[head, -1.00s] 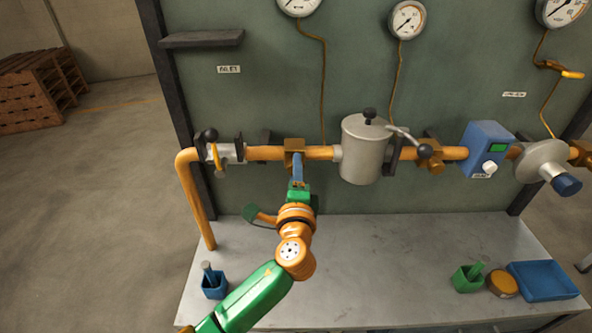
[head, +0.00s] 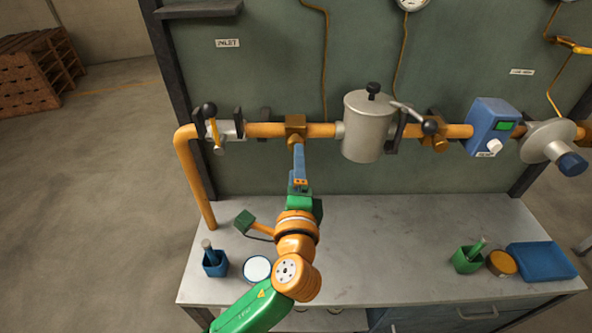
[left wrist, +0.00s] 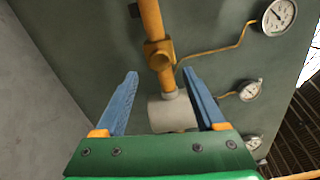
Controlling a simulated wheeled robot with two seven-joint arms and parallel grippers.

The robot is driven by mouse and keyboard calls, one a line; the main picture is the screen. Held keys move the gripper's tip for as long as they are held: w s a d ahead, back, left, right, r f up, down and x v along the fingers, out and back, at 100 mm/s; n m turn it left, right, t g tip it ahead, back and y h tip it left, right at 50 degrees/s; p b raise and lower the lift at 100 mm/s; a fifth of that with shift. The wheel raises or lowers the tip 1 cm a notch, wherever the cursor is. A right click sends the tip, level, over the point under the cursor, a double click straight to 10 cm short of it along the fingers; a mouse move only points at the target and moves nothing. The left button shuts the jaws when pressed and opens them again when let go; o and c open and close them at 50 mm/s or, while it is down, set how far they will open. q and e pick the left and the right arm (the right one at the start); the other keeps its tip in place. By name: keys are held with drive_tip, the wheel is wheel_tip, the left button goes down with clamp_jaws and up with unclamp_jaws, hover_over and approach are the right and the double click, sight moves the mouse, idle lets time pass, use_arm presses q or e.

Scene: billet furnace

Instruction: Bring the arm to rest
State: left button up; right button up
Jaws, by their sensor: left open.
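My left arm reaches in from the bottom of the head view, over the bench. My left gripper (head: 299,150) has blue fingers pointing at the pipe, just below a brass fitting (head: 295,127). In the left wrist view the two blue fingers (left wrist: 160,73) stand wide apart with nothing held between them. Beyond them are the orange pipe (left wrist: 152,22), the brass fitting (left wrist: 158,54) and the grey canister (left wrist: 172,112). From these views I cannot tell the exact gap to the pipe. My right gripper is not in view.
The bench (head: 385,245) bears a blue holder (head: 215,264), a white disc (head: 257,269), a green holder (head: 466,261), an orange round tin (head: 502,263) and a blue tray (head: 541,262). A black-knobbed valve (head: 211,110) and a blue box (head: 492,125) sit on the pipe. The bench middle is clear.

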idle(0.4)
use_arm(q)
drive_tip(key=s+a+f+n+g+y, duration=0.1)
drive_tip(key=s+a+f+n+g, duration=0.35)
drive_tip(key=f, duration=0.35)
drive_tip(key=s+a+f+n+g, duration=0.3)
drive_tip(key=a+f+n, duration=0.2)
drive_tip(key=f, duration=0.3)
drive_tip(key=s+a+f+n+g+h, duration=0.1)
drive_tip(key=s+a+f+n+g, duration=0.3)
drive_tip(key=s, duration=0.5)
drive_tip(key=s+a+f+n+g, duration=0.3)
drive_tip(key=s+a+f+n, duration=0.15)
drive_tip(key=s, duration=0.45)
wheel_tip(320, 180, down, 10)
drive_tip(key=d, duration=0.1)
drive_tip(key=s+a+f+g, duration=0.2)
drive_tip(key=s+f, duration=1.2)
drive_tip(key=f, duration=0.3)
drive_tip(key=shift+s+m, duration=0.15)
drive_tip(key=shift+m, duration=0.15)
drive_tip(key=shift+a+g+b, duration=0.1)
drive_tip(key=shift+g+b, duration=0.15)
drive_tip(key=shift+b, duration=0.05)
